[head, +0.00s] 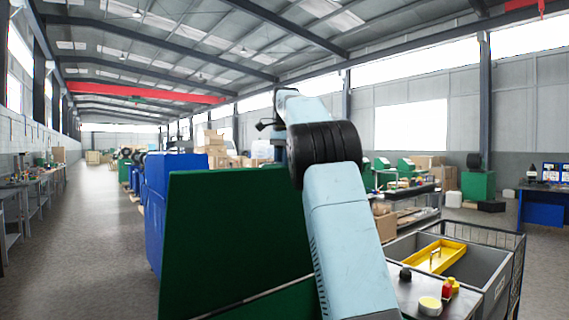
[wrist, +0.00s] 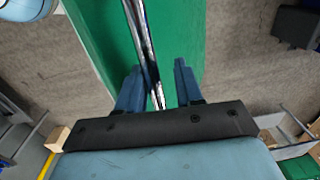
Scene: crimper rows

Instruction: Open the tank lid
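A large dark green panel (head: 225,235), which looks like the tank lid, stands steeply raised in the middle of the head view. A lower green part (head: 285,304) with a pale edge line shows below it. In the wrist view a bright green surface (wrist: 98,30) fills the middle, with a shiny metal strip (wrist: 145,40) running along it. My gripper (wrist: 156,78) has its two blue fingers apart, on either side of the strip's near end. I cannot tell whether they touch it. The gripper is not visible in the head view.
A blue machine (head: 172,195) stands left of the panel. The aisle floor (head: 95,235) at left is clear.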

